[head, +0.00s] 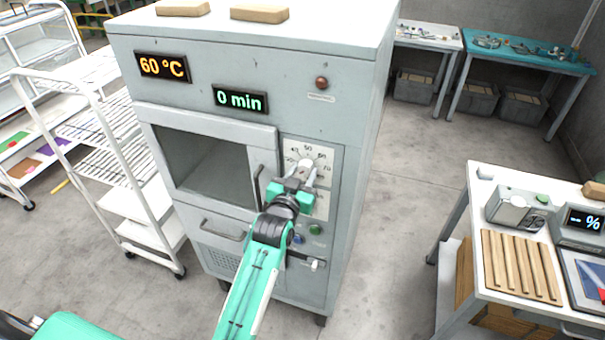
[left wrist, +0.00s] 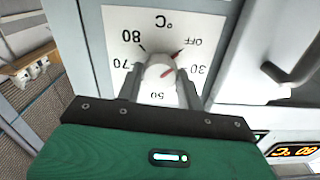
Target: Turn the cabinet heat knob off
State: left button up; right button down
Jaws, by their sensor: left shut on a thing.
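The grey cabinet (head: 345,120) stands in the middle of the head view. Its heat dial plate (head: 323,153) is on the front, right of the window door; the gripper covers part of it. In the left wrist view, the white plate (left wrist: 215,28) appears upside down with °C numbers and an OFF mark. The round heat knob (left wrist: 158,70) sits between the two fingers of my left gripper (left wrist: 160,88), which is shut on it. Red marks show on the knob and at its edge toward OFF. My left gripper (head: 306,172) also shows at the dial in the head view. My right gripper is not in view.
The cabinet's displays read 60 °C (head: 162,67) and 0 min (head: 240,100). A door handle (head: 257,188) is close left of the gripper. Buttons (head: 315,229) and a lower lever (head: 314,264) lie below. A white rack (head: 110,130) stands left, a worktable (head: 480,185) right.

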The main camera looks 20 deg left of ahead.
pick_arm(q)
jog(key=shift+f, duration=0.1)
jog(key=o, duration=1)
jog(key=shift+s, duration=0.3)
jog(key=s+b, duration=0.5)
jog(key=s, duration=0.8)
jog(key=shift+s+a, duration=0.15)
jog(key=shift+a, duration=0.1)
